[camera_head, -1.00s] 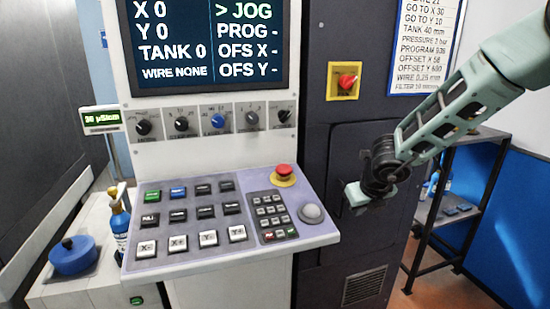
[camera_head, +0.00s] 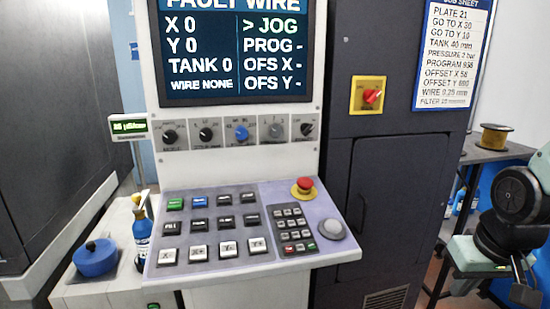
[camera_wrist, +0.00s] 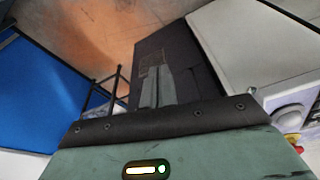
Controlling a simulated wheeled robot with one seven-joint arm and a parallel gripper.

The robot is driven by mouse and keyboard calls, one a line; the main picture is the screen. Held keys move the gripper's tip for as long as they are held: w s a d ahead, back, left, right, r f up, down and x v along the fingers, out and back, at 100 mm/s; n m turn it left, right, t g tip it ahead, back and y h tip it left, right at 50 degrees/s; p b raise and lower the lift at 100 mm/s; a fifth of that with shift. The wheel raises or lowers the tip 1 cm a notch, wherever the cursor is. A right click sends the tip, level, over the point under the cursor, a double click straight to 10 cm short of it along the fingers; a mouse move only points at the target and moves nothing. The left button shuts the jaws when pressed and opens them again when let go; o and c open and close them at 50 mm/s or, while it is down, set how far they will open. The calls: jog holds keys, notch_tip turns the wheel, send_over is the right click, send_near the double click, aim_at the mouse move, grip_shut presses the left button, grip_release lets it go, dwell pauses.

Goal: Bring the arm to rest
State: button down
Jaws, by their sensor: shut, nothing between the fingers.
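My arm's dark wrist joint and pale green parts (camera_head: 510,215) show at the right edge of the head view, to the right of the machine and clear of its panel. The fingers cannot be made out there. In the wrist view my gripper (camera_wrist: 157,74) shows beyond its green housing, with its two grey fingers close together and nothing between them. The rest of my arm is outside the head view.
The control panel (camera_head: 220,275) with keys and a red stop button (camera_head: 305,186) stands in the middle. A dark cabinet (camera_head: 395,200) is right of it. A rack (camera_head: 488,152) bearing a spool (camera_head: 495,136) stands behind my arm. A blue bottle (camera_head: 142,232) and blue round-lidded pot (camera_head: 96,258) are left.

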jog(key=s+a+r+n+g, duration=0.2)
jog(key=s+a+n, duration=0.6)
jog(key=s+a, duration=0.6)
jog(key=a, duration=0.4)
jog(key=shift+g, duration=0.4)
